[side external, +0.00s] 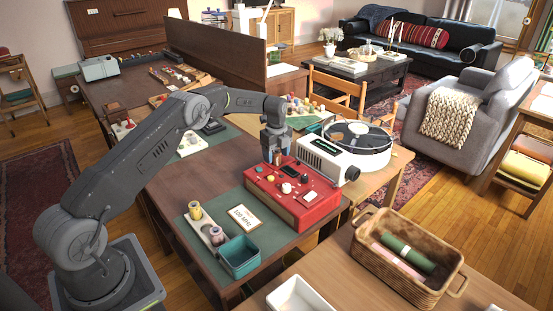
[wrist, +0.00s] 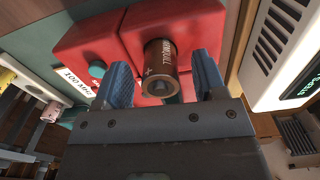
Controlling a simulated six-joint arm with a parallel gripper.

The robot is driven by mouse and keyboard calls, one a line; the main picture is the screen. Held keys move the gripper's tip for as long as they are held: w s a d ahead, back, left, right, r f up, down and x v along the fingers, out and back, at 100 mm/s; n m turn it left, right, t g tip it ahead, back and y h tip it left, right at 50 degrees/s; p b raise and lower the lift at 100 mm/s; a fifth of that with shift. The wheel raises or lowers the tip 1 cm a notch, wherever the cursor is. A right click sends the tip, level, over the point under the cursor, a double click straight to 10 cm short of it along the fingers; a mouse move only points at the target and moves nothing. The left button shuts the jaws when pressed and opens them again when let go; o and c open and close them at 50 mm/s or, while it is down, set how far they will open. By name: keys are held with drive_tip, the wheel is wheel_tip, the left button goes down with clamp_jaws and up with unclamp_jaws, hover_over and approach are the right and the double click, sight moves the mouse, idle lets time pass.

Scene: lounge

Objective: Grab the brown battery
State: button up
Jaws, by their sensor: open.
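The brown battery (wrist: 160,62) shows in the wrist view as a short cylinder with lettering and a plus mark, one end toward the camera. It is at the red box (wrist: 95,48), also seen in the side view (side external: 312,213). My gripper (wrist: 162,72) is open, with one blue-grey finger on each side of the battery and a gap on both sides. In the side view my gripper (side external: 275,155) points down at the back left of the red box. I cannot make out the battery there; the gripper seems to hide it.
A white device (side external: 322,160) with a green display stands close behind the red box, beside a round turntable (side external: 357,148). A "100 MHz" card (side external: 244,218), a teal bin (side external: 239,257) and a spool rack (side external: 205,229) lie in front. A wicker basket (side external: 440,285) is at right.

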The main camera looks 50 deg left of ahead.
drive_tip(key=c, duration=1)
drive_tip(key=shift+c, duration=0.2)
drive_tip(key=shift+r, duration=0.1)
